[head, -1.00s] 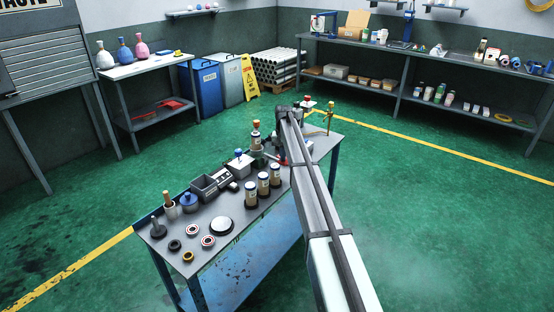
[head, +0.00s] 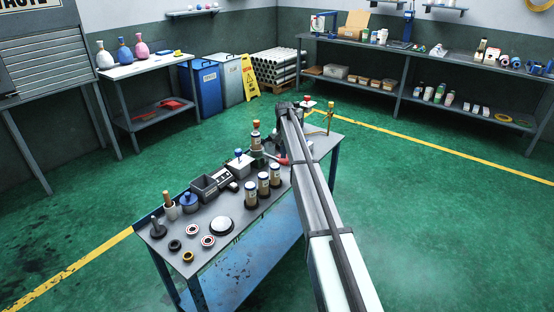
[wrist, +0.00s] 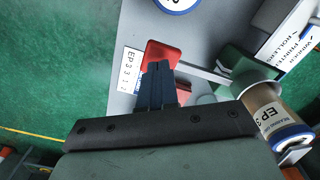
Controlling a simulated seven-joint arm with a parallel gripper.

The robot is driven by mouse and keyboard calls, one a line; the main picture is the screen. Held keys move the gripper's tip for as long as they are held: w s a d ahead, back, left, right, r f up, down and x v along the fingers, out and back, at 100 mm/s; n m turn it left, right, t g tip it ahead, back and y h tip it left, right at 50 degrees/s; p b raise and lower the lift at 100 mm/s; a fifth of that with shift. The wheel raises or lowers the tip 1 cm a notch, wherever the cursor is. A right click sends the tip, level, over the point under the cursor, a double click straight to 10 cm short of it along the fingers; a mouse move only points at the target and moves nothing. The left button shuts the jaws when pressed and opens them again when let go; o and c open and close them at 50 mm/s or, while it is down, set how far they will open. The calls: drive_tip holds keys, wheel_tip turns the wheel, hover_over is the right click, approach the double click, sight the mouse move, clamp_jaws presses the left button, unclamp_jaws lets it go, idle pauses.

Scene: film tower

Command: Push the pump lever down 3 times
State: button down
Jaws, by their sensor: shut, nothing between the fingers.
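In the wrist view a red pad (wrist: 162,52), likely the lever's end, lies right at the tips of my gripper (wrist: 157,72). The fingers are shut together with nothing between them and overlap the pad's near edge. I cannot tell for certain whether they touch it. In the head view my arm hides the fingers and part of the pump.
Labelled cylinders (head: 263,184) stand on the narrow table (head: 225,205) left of my arm, near a grey box device (head: 210,186). A brass stand (head: 330,118) is at the far end.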

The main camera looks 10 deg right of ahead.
drive_tip(key=shift+w+a+f, duration=0.1)
drive_tip(key=shift+f, duration=2.2)
drive_tip(key=shift+r, duration=2.45)
drive_tip(key=shift+f, duration=0.2)
